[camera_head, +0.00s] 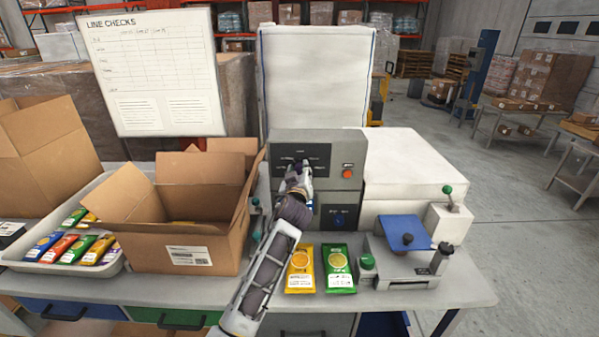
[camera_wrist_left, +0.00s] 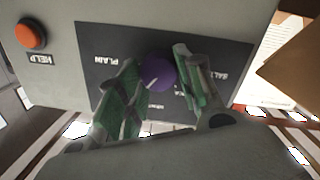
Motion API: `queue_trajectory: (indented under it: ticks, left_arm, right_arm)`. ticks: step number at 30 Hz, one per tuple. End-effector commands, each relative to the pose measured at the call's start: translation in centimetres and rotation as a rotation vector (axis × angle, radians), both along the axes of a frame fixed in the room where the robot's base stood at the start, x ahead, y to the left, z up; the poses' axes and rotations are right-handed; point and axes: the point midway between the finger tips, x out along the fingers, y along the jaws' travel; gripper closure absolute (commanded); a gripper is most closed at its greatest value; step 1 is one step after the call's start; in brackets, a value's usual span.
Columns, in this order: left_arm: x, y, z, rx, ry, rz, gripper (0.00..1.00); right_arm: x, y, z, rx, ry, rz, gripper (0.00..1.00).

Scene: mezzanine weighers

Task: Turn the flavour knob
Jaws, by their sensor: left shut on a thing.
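The flavour knob (camera_wrist_left: 158,74) is a round purple knob on a dark panel (camera_wrist_left: 95,45) of a grey machine. In the left wrist view the panel appears upside down, with the label PLAIN on one side and another label, partly hidden, on the other. My left gripper (camera_wrist_left: 160,82) has its green-padded fingers on either side of the knob, shut on it. In the head view my left gripper (camera_head: 299,172) is at the panel of the grey machine (camera_head: 345,150) and hides the knob. My right gripper is not in view.
A red HELP button (camera_head: 347,173) sits right of the panel. An open cardboard box (camera_head: 180,250) stands close to the left of my arm. Yellow (camera_head: 300,270) and green (camera_head: 339,270) packets lie before the machine. A sealer with a blue plate (camera_head: 404,232) stands right.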

Motion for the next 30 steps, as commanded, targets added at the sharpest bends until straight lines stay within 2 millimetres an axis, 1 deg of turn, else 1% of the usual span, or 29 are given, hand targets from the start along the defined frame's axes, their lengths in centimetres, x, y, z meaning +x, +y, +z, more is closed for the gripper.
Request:
queue_trajectory:
  ticks: [6,12,28,29,30]
  left_arm:
    - [0.00,-0.03,-0.13,0.116,0.005,0.001,0.88]
    - [0.00,-0.06,-0.13,0.182,0.005,0.000,0.88]
    - [0.00,-0.07,-0.16,0.211,0.003,0.001,0.88]
    - [0.00,-0.07,-0.16,0.211,0.003,0.001,0.63]
    - [0.00,-0.07,-0.16,0.211,0.003,0.001,0.58]
  right_arm:
    - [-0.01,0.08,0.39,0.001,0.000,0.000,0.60]
    - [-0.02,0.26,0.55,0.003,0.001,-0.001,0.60]
    - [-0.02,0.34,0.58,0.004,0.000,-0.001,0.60]
    - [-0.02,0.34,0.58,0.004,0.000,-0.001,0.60]
    - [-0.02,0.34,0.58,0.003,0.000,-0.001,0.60]
